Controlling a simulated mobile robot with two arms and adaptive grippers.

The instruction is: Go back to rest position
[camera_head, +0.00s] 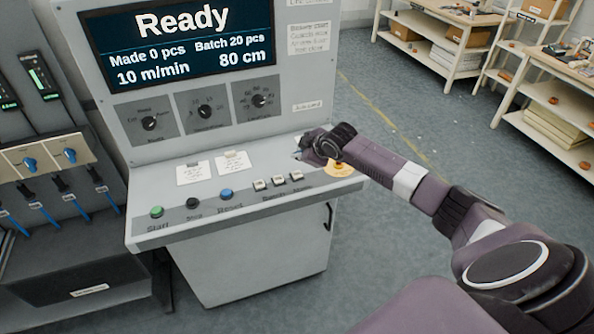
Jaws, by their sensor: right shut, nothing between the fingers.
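My right arm reaches in from the lower right across the front of a grey control console (275,220). Its gripper (299,152) is at the right end of the console's sloping panel, close above or at its surface; I cannot tell whether it touches. The gripper is small in view, shut and empty. A yellow-ringed button (340,169) lies just right of and below it, partly under the arm. My left gripper is not in view.
The console's screen (180,45) reads "Ready". Green (157,212), black (193,203) and blue (226,194) buttons line the panel's front. A machine with blue levers (60,160) stands at left. Shelves (440,50) stand at upper right, with open floor (400,120) between.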

